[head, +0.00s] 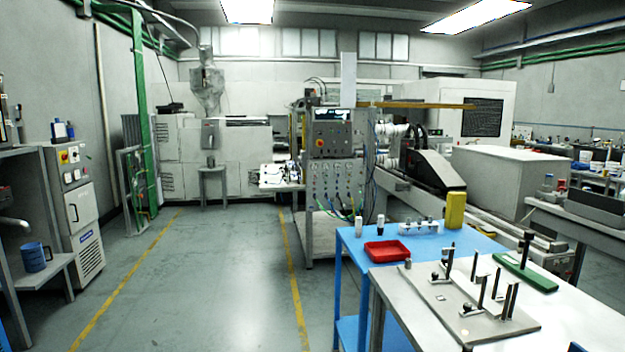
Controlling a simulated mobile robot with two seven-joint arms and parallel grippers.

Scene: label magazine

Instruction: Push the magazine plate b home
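A grey plate (442,297) with several dark upright posts and small clamps lies on the white table at the lower right. A smaller green plate (541,281) with one dark upright post lies behind it to the right, apart from it. No label marks either one as magazine plate b, so I cannot tell which it is, or whether it is in view. Neither of my grippers shows in the head view.
The white table (589,318) stands in front of a blue table (349,243). The blue table holds a red tray (387,251), a yellow block (455,210) and small white bottles. A control cabinet (333,185) stands behind. The floor at left centre is clear.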

